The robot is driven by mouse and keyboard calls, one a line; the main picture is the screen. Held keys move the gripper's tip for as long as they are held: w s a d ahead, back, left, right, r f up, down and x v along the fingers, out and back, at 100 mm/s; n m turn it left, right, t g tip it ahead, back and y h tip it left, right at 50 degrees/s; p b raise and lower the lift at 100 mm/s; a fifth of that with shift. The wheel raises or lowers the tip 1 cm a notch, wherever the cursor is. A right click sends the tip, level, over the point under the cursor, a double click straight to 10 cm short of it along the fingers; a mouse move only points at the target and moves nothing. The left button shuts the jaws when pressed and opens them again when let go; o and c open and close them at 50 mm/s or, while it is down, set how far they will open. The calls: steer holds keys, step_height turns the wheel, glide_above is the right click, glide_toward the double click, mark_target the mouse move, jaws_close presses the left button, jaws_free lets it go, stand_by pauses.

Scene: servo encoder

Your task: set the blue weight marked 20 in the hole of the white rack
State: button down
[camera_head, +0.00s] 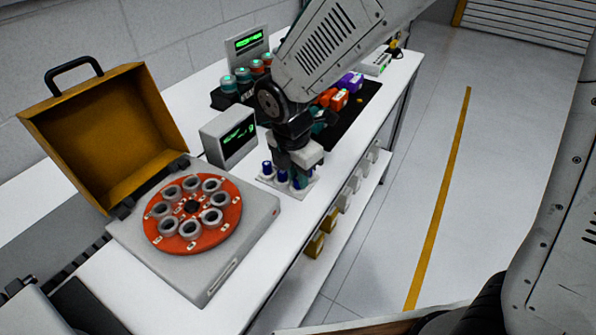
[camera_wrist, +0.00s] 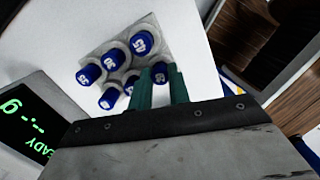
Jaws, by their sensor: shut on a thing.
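The white rack (camera_head: 264,181) stands on the white bench, with my gripper (camera_head: 297,174) right over it. In the wrist view the rack (camera_wrist: 97,49) holds several blue weights with white number labels, including one at its top corner (camera_wrist: 140,43) and one at its left (camera_wrist: 88,74). My gripper's green fingers (camera_wrist: 160,88) are shut on a blue weight (camera_wrist: 160,71) at the rack's right side. Its label is too small to read surely. The fingers hide its lower part, so I cannot tell whether it sits in a hole or just above.
A scale with a green display (camera_head: 229,138) stands close behind the rack. An orange carousel (camera_head: 176,240) in an open yellow case is to the left. A black mat (camera_head: 362,98) with coloured blocks lies beyond my arm. The bench's front edge is close to the rack.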

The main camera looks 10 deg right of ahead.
steer(key=c, duration=1.2)
jaws_free()
steer(key=shift+c, duration=0.2)
steer(key=shift+r, duration=3)
